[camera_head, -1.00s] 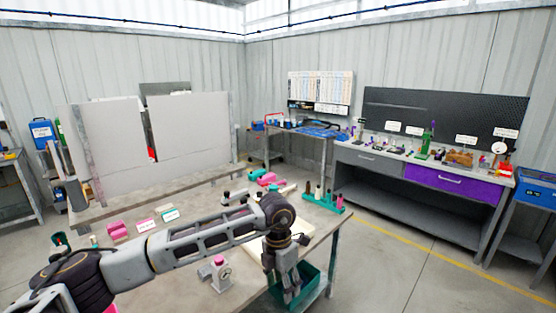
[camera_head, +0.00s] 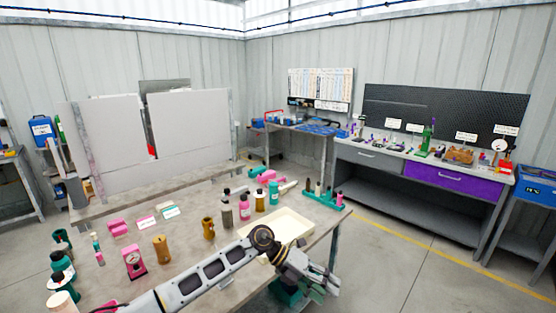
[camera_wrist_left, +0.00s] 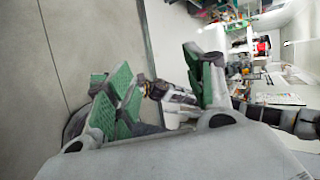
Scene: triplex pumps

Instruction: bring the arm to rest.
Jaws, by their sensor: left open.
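My left arm reaches in from the bottom of the head view. Its gripper (camera_head: 318,281) is open and points right, past the front right edge of the workbench (camera_head: 190,236). I see nothing held in it. A teal bin (camera_head: 286,294) shows partly below and behind the gripper. In the left wrist view the gripper's green-padded fingers (camera_wrist_left: 158,88) stand apart. A dark and pale object shows between them, but I cannot tell what it is or how far off it lies. My right gripper is not in view.
A cream tray (camera_head: 292,222) lies on the workbench just behind my wrist. Bottles, brown cups (camera_head: 161,248) and a pink gauge block (camera_head: 133,262) stand to the left. A teal rack (camera_head: 322,196) stands at the far right corner. The floor (camera_head: 415,265) on the right is clear.

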